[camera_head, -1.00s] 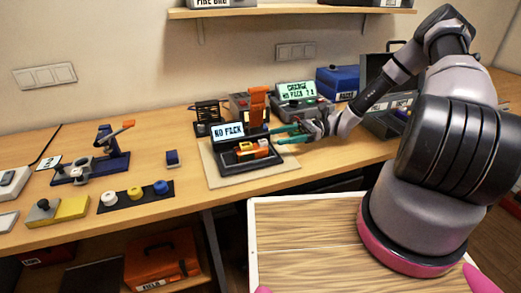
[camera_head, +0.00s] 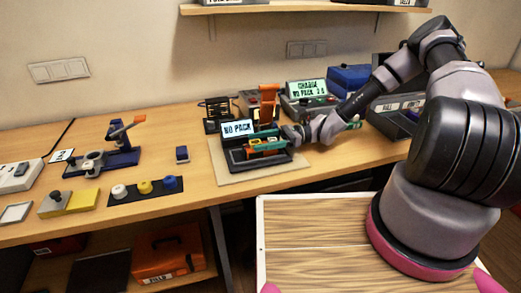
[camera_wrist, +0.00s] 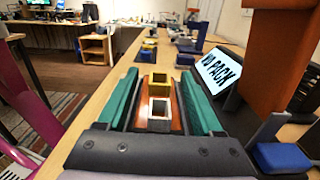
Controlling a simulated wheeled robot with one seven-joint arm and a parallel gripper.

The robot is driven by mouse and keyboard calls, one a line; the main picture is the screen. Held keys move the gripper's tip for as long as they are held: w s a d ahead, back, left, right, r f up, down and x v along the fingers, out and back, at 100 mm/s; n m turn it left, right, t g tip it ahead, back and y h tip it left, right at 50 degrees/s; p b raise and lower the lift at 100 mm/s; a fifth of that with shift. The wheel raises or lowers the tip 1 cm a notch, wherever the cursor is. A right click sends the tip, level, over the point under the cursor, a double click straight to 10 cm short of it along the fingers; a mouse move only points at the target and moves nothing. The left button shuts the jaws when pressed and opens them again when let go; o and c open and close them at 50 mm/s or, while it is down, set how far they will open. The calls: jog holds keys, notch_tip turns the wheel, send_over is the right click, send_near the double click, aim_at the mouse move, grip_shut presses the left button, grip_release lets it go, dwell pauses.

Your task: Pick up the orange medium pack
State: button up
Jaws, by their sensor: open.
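The orange medium pack (camera_head: 268,145) lies in a dark tray-like station (camera_head: 236,163) with a lit NO PACK screen (camera_head: 237,127). My gripper (camera_head: 262,143) reaches in from the right, low over the tray. In the wrist view my gripper (camera_wrist: 159,76) is open, with one teal finger on each side of the orange pack (camera_wrist: 143,103). A white square frame and a yellow one show on top of the pack between the fingers. Whether the fingers touch its sides cannot be told.
An orange upright lever (camera_wrist: 268,60) stands close to the right of my fingers. A charger with a green screen (camera_head: 306,88) stands behind. A dark mat with several coloured knobs (camera_head: 146,190) and a blue clamp-like fixture (camera_head: 108,158) lie left. Bare table separates them.

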grip_shut()
dwell(1.4)
